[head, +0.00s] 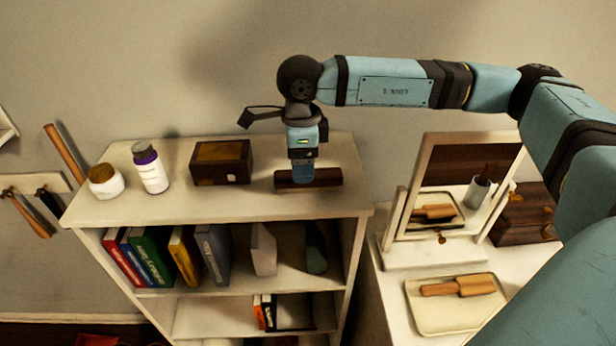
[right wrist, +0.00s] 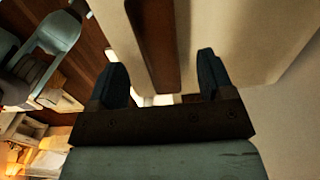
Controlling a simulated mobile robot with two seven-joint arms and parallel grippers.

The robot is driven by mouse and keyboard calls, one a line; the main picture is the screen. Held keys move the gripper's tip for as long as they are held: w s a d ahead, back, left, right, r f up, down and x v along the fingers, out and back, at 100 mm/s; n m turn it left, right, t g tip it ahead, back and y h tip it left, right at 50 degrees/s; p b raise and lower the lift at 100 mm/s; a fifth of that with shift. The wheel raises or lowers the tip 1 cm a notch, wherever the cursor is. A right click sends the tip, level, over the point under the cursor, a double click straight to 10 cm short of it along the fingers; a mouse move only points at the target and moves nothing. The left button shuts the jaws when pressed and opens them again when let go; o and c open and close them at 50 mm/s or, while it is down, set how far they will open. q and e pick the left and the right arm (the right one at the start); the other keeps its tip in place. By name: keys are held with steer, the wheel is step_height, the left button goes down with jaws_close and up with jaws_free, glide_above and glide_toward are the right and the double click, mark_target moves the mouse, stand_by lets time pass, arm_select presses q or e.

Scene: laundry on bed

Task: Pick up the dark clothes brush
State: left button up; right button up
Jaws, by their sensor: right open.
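The dark clothes brush (head: 325,178) is a dark brown bar lying on the top of the white bookshelf, near its right end. My right gripper (head: 303,178) points down at the middle of the brush and hides part of it. In the right wrist view the brush (right wrist: 155,40) runs lengthwise between the two spread fingers of the open gripper (right wrist: 160,75), with a gap on either side. I cannot tell how far down the fingers reach beside it. My left gripper is not in view.
The bookshelf top (head: 230,206) also holds a wooden box (head: 222,162), a white bottle (head: 150,168) and a jar (head: 105,181), left of the brush. Books stand below. A mirror (head: 450,185) and a tray (head: 440,318) with a wooden brush are on the dresser at right.

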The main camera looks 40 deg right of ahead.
steer(key=shift+f+p, duration=0.3)
steer(key=shift+f, duration=0.05)
step_height(320, 180, down, 4)
steer(key=shift+s+d+r+p, duration=0.1)
steer(key=shift+r+p, duration=0.1)
steer(key=shift+p, duration=0.45)
steer(key=shift+f, duration=0.4)
steer(key=c, duration=1.1)
